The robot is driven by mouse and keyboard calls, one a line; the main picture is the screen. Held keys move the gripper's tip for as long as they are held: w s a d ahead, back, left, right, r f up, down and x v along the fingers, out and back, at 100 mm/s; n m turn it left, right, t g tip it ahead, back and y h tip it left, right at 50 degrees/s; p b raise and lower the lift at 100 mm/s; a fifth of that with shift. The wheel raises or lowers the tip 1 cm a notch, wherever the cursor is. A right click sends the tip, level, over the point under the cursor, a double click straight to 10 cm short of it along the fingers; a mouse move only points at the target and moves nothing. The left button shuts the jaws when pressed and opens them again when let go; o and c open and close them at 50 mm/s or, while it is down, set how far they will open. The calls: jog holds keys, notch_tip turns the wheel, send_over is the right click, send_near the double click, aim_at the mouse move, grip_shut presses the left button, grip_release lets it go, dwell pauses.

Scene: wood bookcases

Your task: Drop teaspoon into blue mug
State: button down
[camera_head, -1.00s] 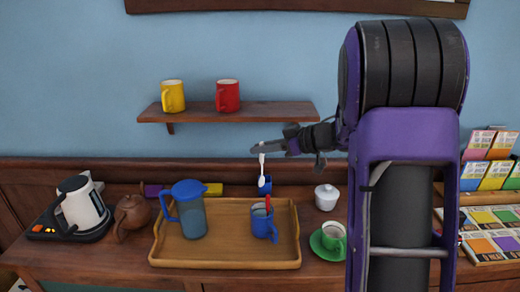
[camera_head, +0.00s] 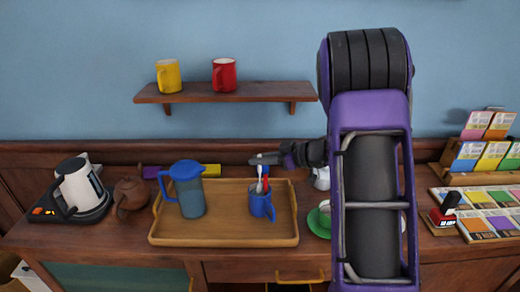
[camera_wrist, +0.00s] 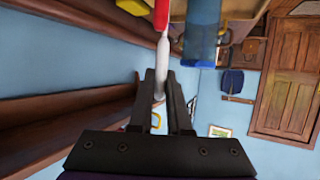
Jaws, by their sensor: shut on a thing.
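The blue mug (camera_head: 258,208) stands upright on the wooden tray (camera_head: 227,240), right of the blue jug (camera_head: 190,197). A red stick-like item (camera_head: 266,183) stands in it. My gripper (camera_head: 262,159) is above the mug, jaws pointing left, shut on the pale teaspoon (camera_head: 259,180). The spoon hangs down, its lower end at the mug's mouth; I cannot tell whether it is inside the rim. In the wrist view, my gripper (camera_wrist: 160,98) holds the spoon's shaft (camera_wrist: 162,62) between its fingers. What the red and blue shapes beyond it are is unclear.
A kettle (camera_head: 80,187) and a brown teapot (camera_head: 130,194) stand left of the tray. A shelf (camera_head: 225,93) above holds a yellow mug (camera_head: 168,74) and a red mug (camera_head: 225,73). A green cup and saucer (camera_head: 320,220) are partly behind my arm.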

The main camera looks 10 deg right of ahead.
jog(key=shift+f, duration=1.45)
jog(key=c, duration=0.8)
grip_release()
jog(key=s+d, duration=0.4)
jog(key=d, duration=0.1)
jog(key=s+d, duration=0.1)
jog(key=d, duration=0.1)
jog(key=shift+s+d, duration=0.15)
jog(key=shift+s, duration=0.25)
jog(key=shift+w, duration=0.1)
